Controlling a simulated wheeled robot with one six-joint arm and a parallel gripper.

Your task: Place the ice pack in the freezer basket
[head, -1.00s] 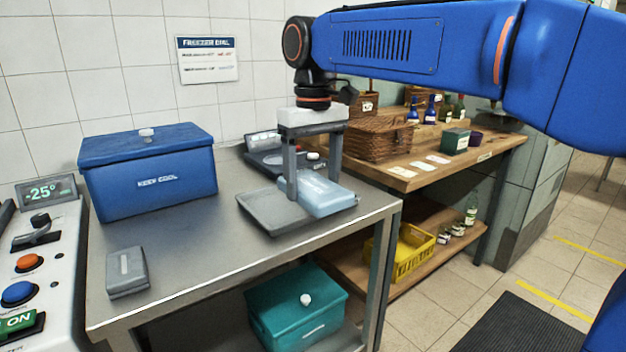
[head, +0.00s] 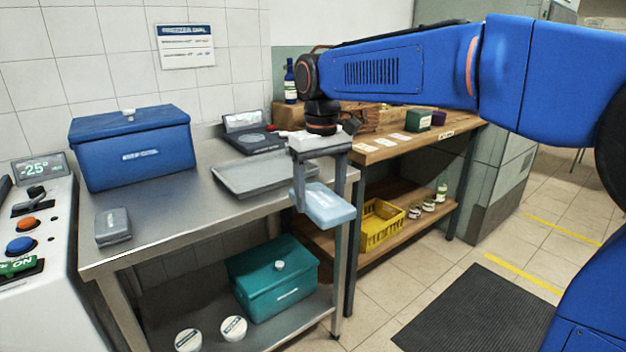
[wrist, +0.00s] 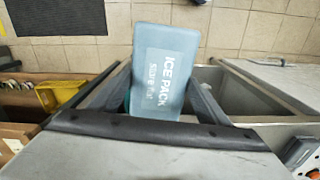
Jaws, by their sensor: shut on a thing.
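My gripper (head: 318,190) is shut on the light blue ice pack (head: 325,208), just off the right front edge of the steel table. In the wrist view the ice pack (wrist: 163,65) lies between the two fingers, with "ICE PACK" readable on its face. The grey tray (head: 250,181) on the table is empty. I cannot make out a basket marked as a freezer basket; a yellow basket (head: 382,228) stands on the wooden lower shelf and also shows in the wrist view (wrist: 62,92).
A blue lidded box (head: 135,150) and a small grey case (head: 113,226) stand on the steel table. A teal box (head: 275,280) sits on its lower shelf with two round lids. A control panel (head: 30,250) is at left. The tiled floor at right is open beside a dark mat (head: 475,315).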

